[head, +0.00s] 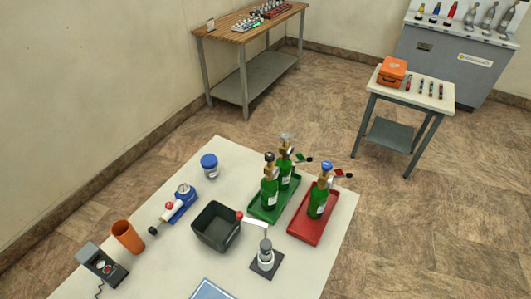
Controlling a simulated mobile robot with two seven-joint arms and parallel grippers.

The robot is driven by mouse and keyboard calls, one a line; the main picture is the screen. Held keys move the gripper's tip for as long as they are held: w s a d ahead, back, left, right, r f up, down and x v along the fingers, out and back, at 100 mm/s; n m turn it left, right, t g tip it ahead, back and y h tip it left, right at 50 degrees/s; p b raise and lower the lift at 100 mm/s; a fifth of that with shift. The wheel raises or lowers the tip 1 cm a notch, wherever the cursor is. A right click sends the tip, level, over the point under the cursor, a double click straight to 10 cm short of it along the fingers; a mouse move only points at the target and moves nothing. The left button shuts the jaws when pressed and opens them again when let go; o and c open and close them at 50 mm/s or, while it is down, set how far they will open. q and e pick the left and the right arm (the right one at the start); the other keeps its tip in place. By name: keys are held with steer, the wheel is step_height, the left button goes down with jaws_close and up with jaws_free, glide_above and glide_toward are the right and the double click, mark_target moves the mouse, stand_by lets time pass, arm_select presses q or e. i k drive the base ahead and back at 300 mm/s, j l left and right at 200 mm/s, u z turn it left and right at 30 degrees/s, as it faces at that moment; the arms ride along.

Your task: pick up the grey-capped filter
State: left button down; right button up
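A small white cylinder with a grey top (265,256) stands upright on a dark square pad (256,271) near the front of the white table; it looks like the grey-capped filter, though it is too small to be sure. A similar jar with a blue cap (209,165) stands at the table's back left. Neither of my grippers is in view.
A dark open bin (197,230) stands left of the pad. Green cylinders with valves stand on a green tray (265,213) and a red tray (304,236). An orange cup (127,236) and a blue-and-white device (181,205) are at left. The white table (175,255) has clear patches.

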mark_target(266, 244)
steer(key=k, duration=0.4)
steer(key=i+l+u, duration=0.25)
steer(key=l+u, duration=0.25)
steer(key=l, duration=0.15)
steer(key=i+l+u, duration=0.1)
steer(key=l+u, duration=0.15)
steer(key=l, duration=0.15)
